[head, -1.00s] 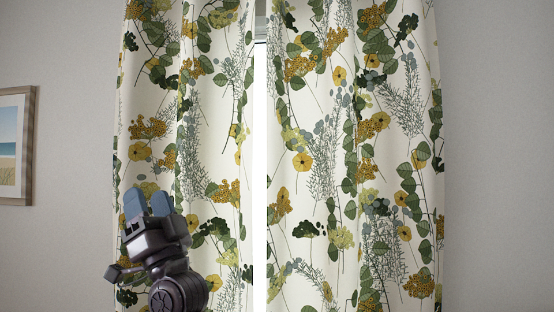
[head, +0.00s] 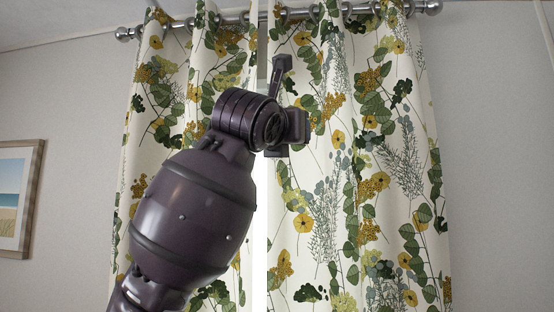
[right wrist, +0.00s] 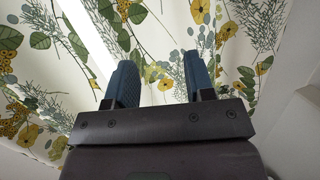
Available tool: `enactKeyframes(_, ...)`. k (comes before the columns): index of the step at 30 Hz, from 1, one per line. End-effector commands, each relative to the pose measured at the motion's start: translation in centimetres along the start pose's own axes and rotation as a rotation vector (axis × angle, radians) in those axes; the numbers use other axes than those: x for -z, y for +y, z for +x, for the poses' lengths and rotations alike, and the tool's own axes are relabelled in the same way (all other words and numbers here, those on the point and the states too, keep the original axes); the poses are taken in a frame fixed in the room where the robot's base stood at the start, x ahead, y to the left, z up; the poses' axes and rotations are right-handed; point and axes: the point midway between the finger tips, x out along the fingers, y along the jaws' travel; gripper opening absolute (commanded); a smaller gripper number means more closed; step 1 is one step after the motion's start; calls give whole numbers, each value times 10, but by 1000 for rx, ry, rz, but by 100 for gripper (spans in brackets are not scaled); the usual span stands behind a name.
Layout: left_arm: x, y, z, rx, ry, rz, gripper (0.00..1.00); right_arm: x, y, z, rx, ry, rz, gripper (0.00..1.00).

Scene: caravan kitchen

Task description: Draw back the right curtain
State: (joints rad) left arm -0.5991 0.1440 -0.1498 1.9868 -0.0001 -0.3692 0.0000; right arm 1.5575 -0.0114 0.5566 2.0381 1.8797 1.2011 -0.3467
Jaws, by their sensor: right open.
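The right curtain (head: 345,200), white with green leaves and yellow flowers, hangs right of a narrow bright gap in the head view.
A metal rod (head: 240,18) with rings carries both curtains near the ceiling. A framed beach picture (head: 20,195) hangs on the left wall. The grey wall (head: 495,170) right of the curtains is clear.

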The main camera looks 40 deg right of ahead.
Motion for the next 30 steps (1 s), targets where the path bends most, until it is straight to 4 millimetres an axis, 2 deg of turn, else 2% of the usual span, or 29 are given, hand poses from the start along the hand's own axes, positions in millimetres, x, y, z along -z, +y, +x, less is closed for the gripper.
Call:
enactKeyframes(3,0,0,0,0,1,0,43,18,22,0,-146,102,-5,49)
enactKeyframes(6,0,0,0,0,1,-1,43,27,34,-2,-221,154,-22,49)
enactKeyframes(13,3,0,-1,0,4,-2,43,34,42,4,-261,192,-48,49)
enactKeyframes(30,22,-2,-13,1,10,-3,43,50,63,85,-259,190,-47,49)
